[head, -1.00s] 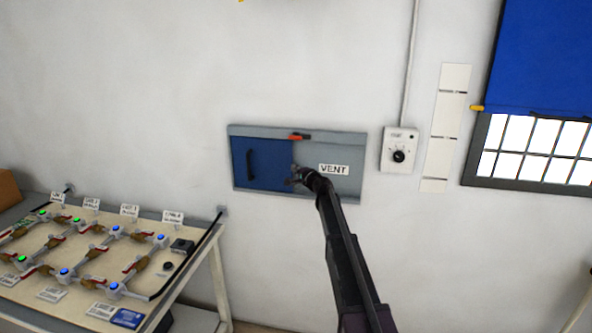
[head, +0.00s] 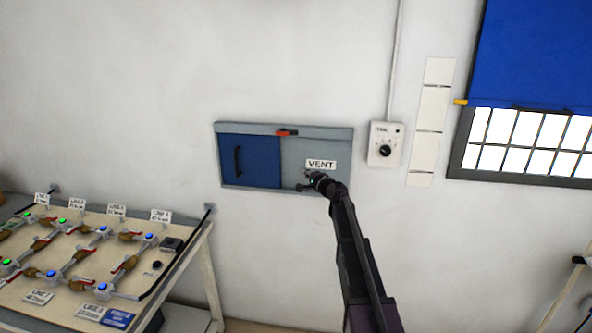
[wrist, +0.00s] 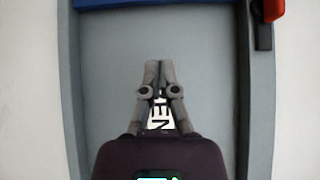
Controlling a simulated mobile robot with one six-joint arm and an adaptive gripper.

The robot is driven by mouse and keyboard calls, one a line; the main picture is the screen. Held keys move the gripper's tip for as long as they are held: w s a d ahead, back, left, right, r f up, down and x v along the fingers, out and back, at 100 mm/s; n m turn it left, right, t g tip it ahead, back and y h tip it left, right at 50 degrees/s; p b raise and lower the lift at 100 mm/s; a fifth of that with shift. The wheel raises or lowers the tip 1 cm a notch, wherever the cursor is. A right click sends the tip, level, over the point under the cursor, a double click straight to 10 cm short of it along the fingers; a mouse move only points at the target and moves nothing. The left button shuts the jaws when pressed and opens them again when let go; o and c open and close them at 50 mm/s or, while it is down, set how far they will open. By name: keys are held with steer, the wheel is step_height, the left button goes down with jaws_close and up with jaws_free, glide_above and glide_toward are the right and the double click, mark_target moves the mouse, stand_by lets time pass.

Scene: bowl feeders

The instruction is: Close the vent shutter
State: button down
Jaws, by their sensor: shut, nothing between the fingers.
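The vent is a grey wall frame (head: 345,160) with a blue shutter panel (head: 262,165) over its left part. A black upright handle (head: 238,161) is on the left of the blue panel. The right part is a grey panel (head: 297,155) with a white VENT label (head: 321,164). A red-orange latch (head: 287,132) sits on the top rail, near the blue panel's right edge. My gripper (head: 302,187) is in front of the grey panel's lower part, right of the blue panel. In the wrist view my gripper (wrist: 158,66) is shut and empty, partly hiding the label.
A control box with a dial (head: 385,146) is on the wall right of the vent. A window with a blue blind (head: 530,55) is at far right. A bench (head: 190,255) with pipes and valves stands at lower left.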

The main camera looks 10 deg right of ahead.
steer(key=shift+v, duration=1.05)
steer(key=s+a+f+n+g, duration=0.5)
steer(key=s+a, duration=0.2)
steer(key=s, duration=0.3)
steer(key=s+a+f+n+g, duration=0.4)
steer(key=s+a+f, duration=0.25)
steer(key=s, duration=0.35)
steer(key=s+d+f+n+g+h, duration=0.1)
steer(key=s+f+g+h, duration=0.1)
steer(key=s, duration=0.6)
steer(key=s+d+f+n+g+h, duration=0.1)
steer(key=s+f+n+g+h, duration=0.1)
steer(key=s, duration=0.6)
steer(key=s+d+f+n+g+h, duration=0.1)
steer(key=s+f+g+h, duration=0.2)
steer(key=s, duration=0.6)
steer(key=shift+d+g, duration=0.3)
steer(key=shift+f, duration=0.1)
